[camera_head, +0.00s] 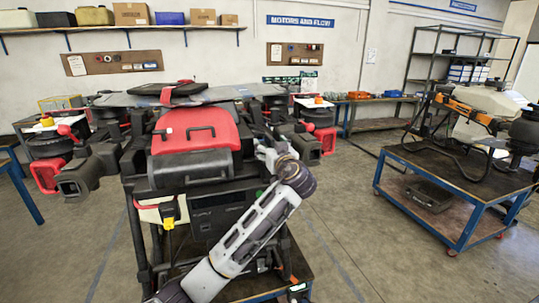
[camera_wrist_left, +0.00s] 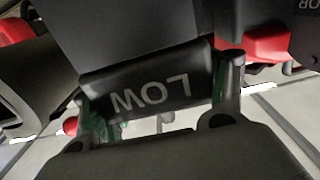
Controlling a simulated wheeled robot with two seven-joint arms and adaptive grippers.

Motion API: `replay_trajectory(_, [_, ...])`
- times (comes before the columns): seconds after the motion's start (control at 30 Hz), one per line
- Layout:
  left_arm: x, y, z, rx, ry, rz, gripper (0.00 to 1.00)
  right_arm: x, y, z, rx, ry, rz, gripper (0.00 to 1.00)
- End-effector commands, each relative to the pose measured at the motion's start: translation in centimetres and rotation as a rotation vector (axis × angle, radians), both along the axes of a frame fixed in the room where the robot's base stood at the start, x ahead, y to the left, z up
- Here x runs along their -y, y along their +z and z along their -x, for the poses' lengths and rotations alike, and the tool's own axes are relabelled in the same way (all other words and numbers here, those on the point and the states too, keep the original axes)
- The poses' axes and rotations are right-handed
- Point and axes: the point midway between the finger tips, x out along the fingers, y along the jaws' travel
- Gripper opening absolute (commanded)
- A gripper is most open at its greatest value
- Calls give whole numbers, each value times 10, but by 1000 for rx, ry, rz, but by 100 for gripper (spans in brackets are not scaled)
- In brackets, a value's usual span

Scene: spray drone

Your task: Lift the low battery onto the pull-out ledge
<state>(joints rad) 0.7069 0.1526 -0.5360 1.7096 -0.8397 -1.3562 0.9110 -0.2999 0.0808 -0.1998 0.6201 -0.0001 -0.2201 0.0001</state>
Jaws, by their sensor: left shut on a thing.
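The low battery (camera_wrist_left: 150,95) shows in the left wrist view as a dark part with upside-down "LOW" lettering. My left gripper (camera_wrist_left: 160,108) is shut on it, one finger at each end of the lettered part. I cannot identify the pull-out ledge for sure. My right gripper is not in view.
The drone's folded arms and motors (camera_head: 80,178) stick out on both sides. A blue-framed cart (camera_head: 480,195) with other equipment stands at the right. A wall shelf (camera_head: 120,28) holds boxes. The floor between drone and cart is clear.

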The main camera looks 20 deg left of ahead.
Motion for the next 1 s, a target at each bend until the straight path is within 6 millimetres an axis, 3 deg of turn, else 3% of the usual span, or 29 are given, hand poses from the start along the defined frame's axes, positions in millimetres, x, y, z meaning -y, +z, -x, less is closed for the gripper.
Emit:
replay_trajectory(0.43, [-1, 17, 0, 9, 0, 0, 8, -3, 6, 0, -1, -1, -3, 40])
replay_trajectory(1.0, [-1, 74, 0, 9, 0, 0, 8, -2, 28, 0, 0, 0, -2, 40])
